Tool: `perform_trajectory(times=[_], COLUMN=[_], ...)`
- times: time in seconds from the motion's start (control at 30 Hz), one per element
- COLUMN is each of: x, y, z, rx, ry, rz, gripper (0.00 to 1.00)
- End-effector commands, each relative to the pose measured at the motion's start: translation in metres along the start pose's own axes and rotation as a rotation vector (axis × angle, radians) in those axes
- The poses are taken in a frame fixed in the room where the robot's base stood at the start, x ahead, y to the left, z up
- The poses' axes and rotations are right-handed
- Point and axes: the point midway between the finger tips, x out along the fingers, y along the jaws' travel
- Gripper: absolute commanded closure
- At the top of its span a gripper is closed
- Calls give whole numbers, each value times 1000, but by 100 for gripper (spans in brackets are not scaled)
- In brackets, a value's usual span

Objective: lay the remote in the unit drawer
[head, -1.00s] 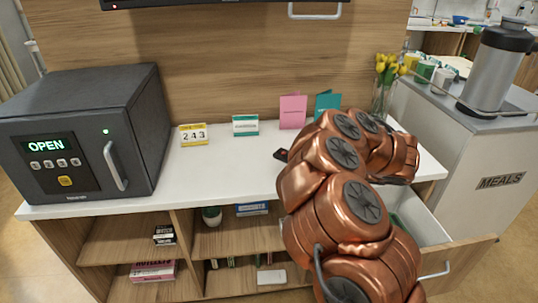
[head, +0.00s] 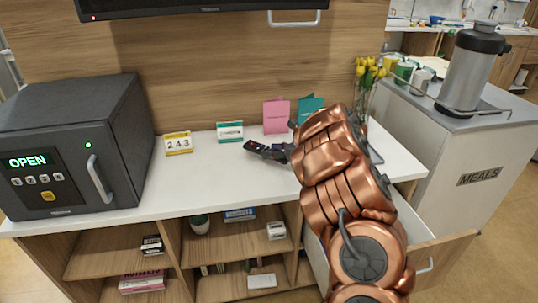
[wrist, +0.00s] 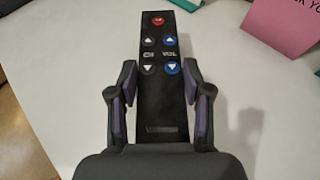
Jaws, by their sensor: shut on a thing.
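The remote (wrist: 157,85) is black with a red button and blue and black arrow buttons. In the wrist view it lies between the two fingers of my gripper (wrist: 158,105), which is shut on its sides. In the head view my gripper (head: 276,151) is over the white counter, and the remote (head: 255,147) shows as a dark shape at its tip. I cannot tell whether the remote touches the counter. The unit drawer (head: 440,252) stands open at the lower right, its inside mostly hidden behind my arm.
A dark safe (head: 70,145) marked OPEN stands at the left of the counter (head: 210,185). A number card (head: 178,143), a teal card (head: 229,132), a pink card (head: 276,116) and yellow flowers (head: 368,75) line the back. A MEALS cart (head: 470,150) stands at right.

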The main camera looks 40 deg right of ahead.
Motion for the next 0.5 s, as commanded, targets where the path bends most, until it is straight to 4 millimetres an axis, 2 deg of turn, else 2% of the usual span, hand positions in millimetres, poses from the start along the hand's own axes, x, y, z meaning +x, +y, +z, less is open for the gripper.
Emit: perform_trajectory(times=[0.1,0.43,0.5], x=[11,24,27], y=[-5,-12,-12], z=[6,8,1], rx=[-4,-1,3], ry=[-4,-2,-2], rz=[4,2,2], gripper=[89,89,89])
